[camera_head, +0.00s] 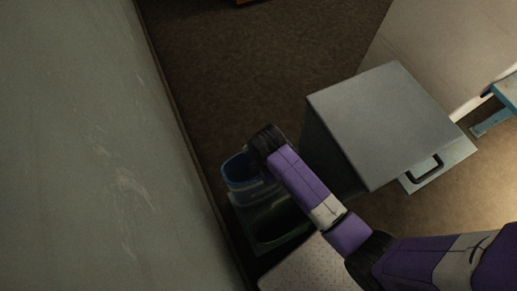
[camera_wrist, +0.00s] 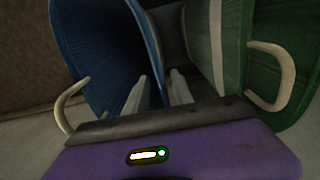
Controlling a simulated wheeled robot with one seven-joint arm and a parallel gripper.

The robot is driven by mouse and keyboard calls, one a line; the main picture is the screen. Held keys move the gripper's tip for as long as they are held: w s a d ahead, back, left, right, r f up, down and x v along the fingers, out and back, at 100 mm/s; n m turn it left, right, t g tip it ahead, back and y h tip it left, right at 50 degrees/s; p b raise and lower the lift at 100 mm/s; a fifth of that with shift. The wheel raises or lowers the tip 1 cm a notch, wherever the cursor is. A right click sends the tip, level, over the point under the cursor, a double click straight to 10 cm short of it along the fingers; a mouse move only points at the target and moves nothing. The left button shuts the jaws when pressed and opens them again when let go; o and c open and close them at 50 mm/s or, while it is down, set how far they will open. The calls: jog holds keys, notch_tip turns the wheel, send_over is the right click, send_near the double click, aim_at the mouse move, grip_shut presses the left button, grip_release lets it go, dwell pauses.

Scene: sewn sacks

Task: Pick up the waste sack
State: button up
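A blue sack (camera_head: 237,172) and a green sack (camera_head: 277,232) stand side by side on the floor close to the wall. I cannot tell which one is the waste sack. In the wrist view the blue sack (camera_wrist: 100,40) is at the left and the green sack (camera_wrist: 290,50) at the right, each with a pale curved handle. My gripper (camera_wrist: 161,88) points down between them, its two pale fingers apart, with dark blue material showing between them. Whether the fingers touch it is unclear. In the head view my wrist hides the fingers and part of the blue sack.
A grey-topped cabinet (camera_head: 385,115) with a dark handle stands just right of the sacks. A greenish wall (camera_head: 90,140) runs close along their left. A speckled white surface (camera_head: 312,268) lies in front. Brown floor (camera_head: 260,60) behind is clear.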

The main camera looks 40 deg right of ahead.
notch_tip(320, 180, down, 4)
jog(key=shift+f, duration=0.2)
grip_shut()
dwell(1.4)
